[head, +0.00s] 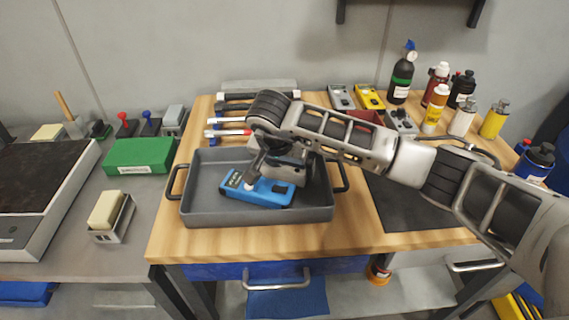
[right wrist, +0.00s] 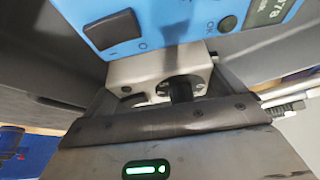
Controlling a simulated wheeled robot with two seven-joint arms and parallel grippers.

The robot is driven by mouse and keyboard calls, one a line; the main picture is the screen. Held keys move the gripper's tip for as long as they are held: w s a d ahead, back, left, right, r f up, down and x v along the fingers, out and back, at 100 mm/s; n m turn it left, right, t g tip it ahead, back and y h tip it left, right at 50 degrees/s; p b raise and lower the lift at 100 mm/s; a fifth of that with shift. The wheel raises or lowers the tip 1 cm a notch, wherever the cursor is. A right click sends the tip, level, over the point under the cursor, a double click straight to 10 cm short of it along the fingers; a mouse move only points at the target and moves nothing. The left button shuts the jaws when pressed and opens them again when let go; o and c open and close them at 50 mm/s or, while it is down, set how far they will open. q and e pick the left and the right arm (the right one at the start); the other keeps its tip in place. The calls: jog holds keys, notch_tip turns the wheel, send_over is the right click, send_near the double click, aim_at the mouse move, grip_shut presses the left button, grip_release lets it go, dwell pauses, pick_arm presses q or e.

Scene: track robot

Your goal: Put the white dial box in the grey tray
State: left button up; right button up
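The grey tray (head: 203,205) lies on the wooden bench top, with a blue meter (head: 257,189) in it. My right gripper (head: 277,160) reaches down over the tray, behind the blue meter. The white dial box (right wrist: 150,75), pale with a black knob, is between its fingers in the right wrist view, with the blue meter (right wrist: 160,22) just beyond it. The gripper looks shut on the box. In the head view, the wrist and the meter hide much of the box, and I cannot tell whether it touches the tray floor. My left gripper is not in view.
Handled tools (head: 228,120) lie behind the tray. Yellow (head: 369,97) and grey (head: 400,122) devices stand at the back, with several bottles to the right. A green box (head: 139,156) and a sponge in a holder (head: 107,209) are on the left bench.

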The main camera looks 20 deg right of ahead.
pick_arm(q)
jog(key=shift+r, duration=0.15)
pick_arm(e)
jog(key=shift+o, duration=0.3)
jog(key=shift+r+p, duration=0.3)
jog(key=shift+p, duration=0.05)
jog(key=shift+s+a+r, duration=0.1)
jog(key=shift+a+r, duration=0.05)
jog(key=shift+r, duration=0.2)
pick_arm(q)
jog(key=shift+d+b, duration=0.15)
jog(key=shift+b, duration=0.65)
pick_arm(e)
jog(key=v, duration=1.1)
